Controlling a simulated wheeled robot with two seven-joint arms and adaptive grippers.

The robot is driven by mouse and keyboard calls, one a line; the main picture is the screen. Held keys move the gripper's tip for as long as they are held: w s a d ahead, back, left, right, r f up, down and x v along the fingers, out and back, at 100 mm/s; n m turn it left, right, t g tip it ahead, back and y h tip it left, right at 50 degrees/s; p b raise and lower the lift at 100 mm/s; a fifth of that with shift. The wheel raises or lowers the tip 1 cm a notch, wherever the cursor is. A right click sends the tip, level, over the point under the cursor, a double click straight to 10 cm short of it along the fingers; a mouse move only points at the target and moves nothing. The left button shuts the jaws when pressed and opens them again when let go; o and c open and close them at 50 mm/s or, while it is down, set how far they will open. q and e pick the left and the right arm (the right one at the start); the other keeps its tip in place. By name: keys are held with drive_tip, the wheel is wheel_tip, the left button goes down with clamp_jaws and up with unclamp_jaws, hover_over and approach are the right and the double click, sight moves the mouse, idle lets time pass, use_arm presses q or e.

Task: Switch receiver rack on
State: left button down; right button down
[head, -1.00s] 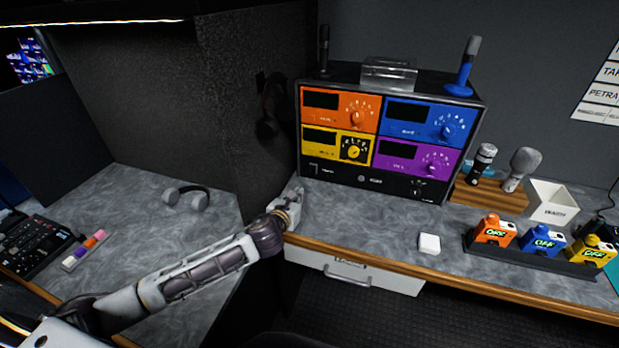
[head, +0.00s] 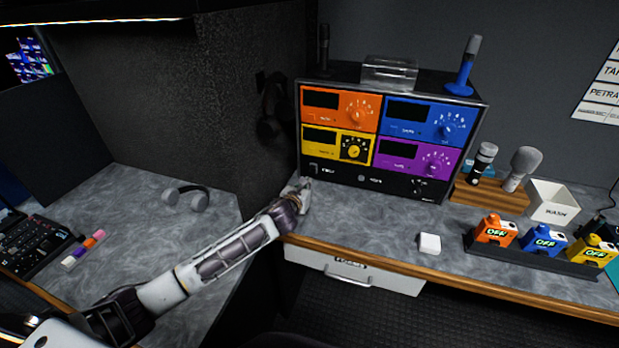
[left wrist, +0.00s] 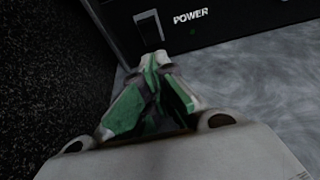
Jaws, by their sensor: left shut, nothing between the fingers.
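The receiver rack (head: 391,184) stands on the desk against the back wall, with orange, blue, yellow and purple receiver panels and dark displays. Its power switch (head: 313,167) is at the lower left of the black bottom strip. The switch also shows in the left wrist view (left wrist: 149,29), left of the word POWER. My left gripper (head: 301,186) is shut and empty, low in front of the rack's lower left corner. In the left wrist view its fingertips (left wrist: 155,60) are just below the switch and overlap its lower end; I cannot tell whether they touch it. My right gripper is not in view.
A dark partition (head: 245,95) stands close on the left of the rack. The desktop in front of the rack is otherwise clear.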

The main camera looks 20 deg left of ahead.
sight(313, 172)
use_arm(q)
drive_tip(key=shift+w+d+r, duration=0.1)
drive_tip(key=shift+w+r, duration=0.3)
drive_tip(key=shift+w, duration=0.25)
drive_tip(key=shift+w+r, duration=0.35)
drive_tip(key=shift+w, duration=0.25)
drive_tip(key=shift+w+r, duration=0.2)
drive_tip(key=shift+w, duration=0.25)
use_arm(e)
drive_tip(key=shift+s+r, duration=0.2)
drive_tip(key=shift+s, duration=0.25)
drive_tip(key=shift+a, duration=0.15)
